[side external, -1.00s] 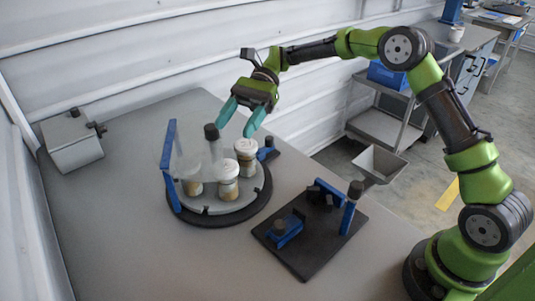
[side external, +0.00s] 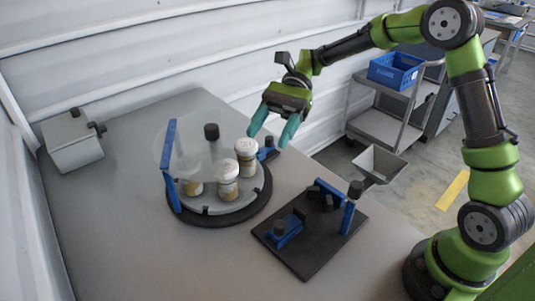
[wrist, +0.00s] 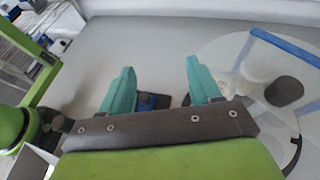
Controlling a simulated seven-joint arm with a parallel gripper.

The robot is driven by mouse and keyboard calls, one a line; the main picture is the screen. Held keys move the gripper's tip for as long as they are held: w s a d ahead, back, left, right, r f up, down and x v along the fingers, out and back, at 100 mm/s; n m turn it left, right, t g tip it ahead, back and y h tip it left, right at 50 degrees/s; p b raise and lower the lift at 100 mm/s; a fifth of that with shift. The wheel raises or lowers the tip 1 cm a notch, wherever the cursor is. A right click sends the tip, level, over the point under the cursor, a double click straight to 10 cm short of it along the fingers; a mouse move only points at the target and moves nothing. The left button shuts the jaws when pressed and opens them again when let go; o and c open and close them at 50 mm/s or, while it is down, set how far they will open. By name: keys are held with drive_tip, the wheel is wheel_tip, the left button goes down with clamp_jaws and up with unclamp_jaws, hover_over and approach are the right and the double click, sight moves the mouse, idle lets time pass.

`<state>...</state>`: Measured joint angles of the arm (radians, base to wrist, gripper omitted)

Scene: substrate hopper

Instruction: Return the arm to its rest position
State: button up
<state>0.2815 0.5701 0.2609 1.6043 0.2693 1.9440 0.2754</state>
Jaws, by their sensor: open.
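My gripper (side external: 272,127) has teal fingers and is open and empty. In the side external view it hangs in the air above the table, to the upper right of the round turntable (side external: 213,219).
A black plate with blue fixtures (side external: 310,255) lies to the right. A grey box (side external: 71,140) stands at the left. A grey hopper (side external: 380,162) is beyond the table edge.

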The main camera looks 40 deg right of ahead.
drive_tip(key=s+d+f+n+t+h, duration=0.4)
drive_tip(key=s+d+n+h, duration=0.1)
drive_tip(key=s+d+h, duration=0.15)
drive_tip(key=s+d+r+n+t+h, duration=0.3)
drive_tip(key=s+r+n+t+h, duration=0.1)
drive_tip(key=s+r+t, duration=0.3)
drive_tip(key=shift+s+d+r+n+t, duration=0.2)
drive_tip(key=shift+s+r+n+t, duration=0.25)
drive_tip(key=shift+s, duration=0.8)
